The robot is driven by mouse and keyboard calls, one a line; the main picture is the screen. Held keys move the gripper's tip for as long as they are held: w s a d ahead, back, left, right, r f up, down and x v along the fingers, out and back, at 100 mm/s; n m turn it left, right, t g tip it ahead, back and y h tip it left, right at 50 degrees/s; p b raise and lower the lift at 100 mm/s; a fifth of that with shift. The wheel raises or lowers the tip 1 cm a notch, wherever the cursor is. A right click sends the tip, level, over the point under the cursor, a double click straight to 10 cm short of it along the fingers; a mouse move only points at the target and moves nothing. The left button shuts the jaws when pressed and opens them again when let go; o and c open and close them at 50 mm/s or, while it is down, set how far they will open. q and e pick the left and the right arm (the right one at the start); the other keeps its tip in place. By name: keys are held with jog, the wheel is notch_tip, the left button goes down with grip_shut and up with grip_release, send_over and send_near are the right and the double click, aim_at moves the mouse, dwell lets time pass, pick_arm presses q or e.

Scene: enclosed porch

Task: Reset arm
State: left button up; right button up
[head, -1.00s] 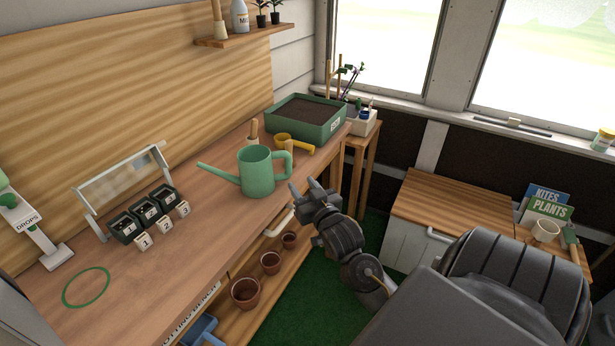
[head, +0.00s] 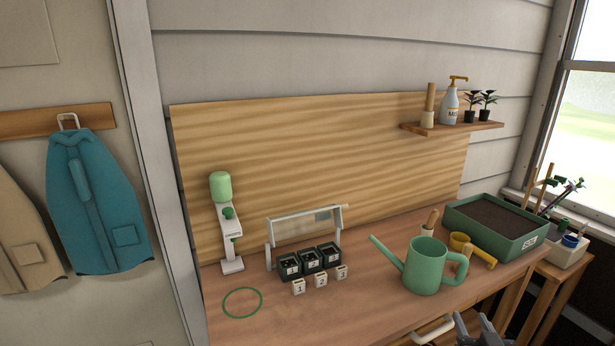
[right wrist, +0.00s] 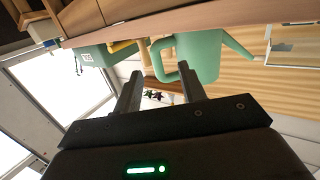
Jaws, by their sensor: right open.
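My right gripper (head: 474,328) shows at the bottom edge of the head view, just in front of the bench's front edge. In the right wrist view its two fingers (right wrist: 160,92) are apart with nothing between them. The green watering can (head: 426,266) stands on the bench beyond the gripper, apart from it. The can also shows upside down in the right wrist view (right wrist: 197,55), past the fingertips. My left gripper is in neither view.
The wooden bench (head: 340,317) holds a green ring (head: 242,303), small numbered pots (head: 311,260) and blocks, a green dispenser (head: 228,220), and a soil tray (head: 497,226). A shelf (head: 455,129) hangs above. Jackets (head: 97,205) hang at left.

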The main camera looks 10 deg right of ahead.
jog(key=s+a+f+n+g+y, duration=0.2)
jog(key=s+a+f+n+g, duration=0.1)
jog(key=s+a+f+g, duration=0.65)
jog(key=s+a+f+n+g+y, duration=0.2)
jog(key=s+a+f+g+y, duration=0.15)
jog(key=s+a+f, duration=0.6)
jog(key=s+d+f+g, duration=0.1)
jog(key=s+f, duration=0.1)
jog(key=f, duration=1)
jog(key=s+d+f, duration=0.1)
jog(key=s+f, duration=0.2)
jog(key=f, duration=0.8)
jog(key=s+d+f+g, duration=0.1)
jog(key=s+d+f, duration=0.2)
jog(key=s+f, duration=1.4)
jog(key=shift+d+f+n+h, duration=0.15)
jog(key=shift+f+n+h, duration=0.15)
jog(key=shift+f+h, duration=0.2)
